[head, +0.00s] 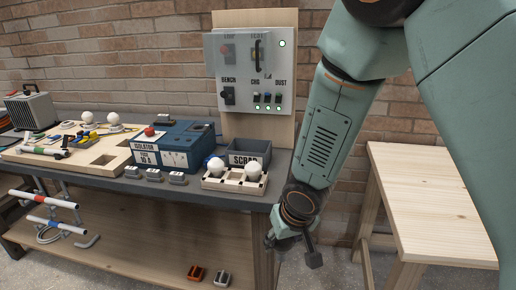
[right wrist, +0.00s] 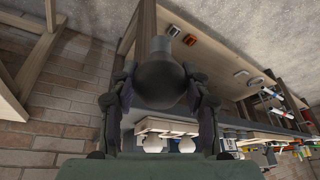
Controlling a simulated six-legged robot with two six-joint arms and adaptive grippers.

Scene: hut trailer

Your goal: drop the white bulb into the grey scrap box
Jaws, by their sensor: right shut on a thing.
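The grey scrap box (head: 262,149), labelled SCRAP, stands on the workbench at its right end. In front of it a pale tray (head: 234,185) holds two white bulbs, a left one (head: 216,165) and a right one (head: 253,171). My right gripper (head: 293,253) hangs past the bench's right end, right of and lower than the box. In the right wrist view it is shut on a dark grey bulb-shaped thing (right wrist: 161,82), round with a narrow neck; it does not look white there. My left gripper is not in view.
A blue isolator box (head: 180,150) stands left of the scrap box. Two more white bulbs, one here (head: 87,117), sit on a board farther left. A switch panel (head: 252,75) rises behind. A bare wooden table (head: 430,200) stands at right.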

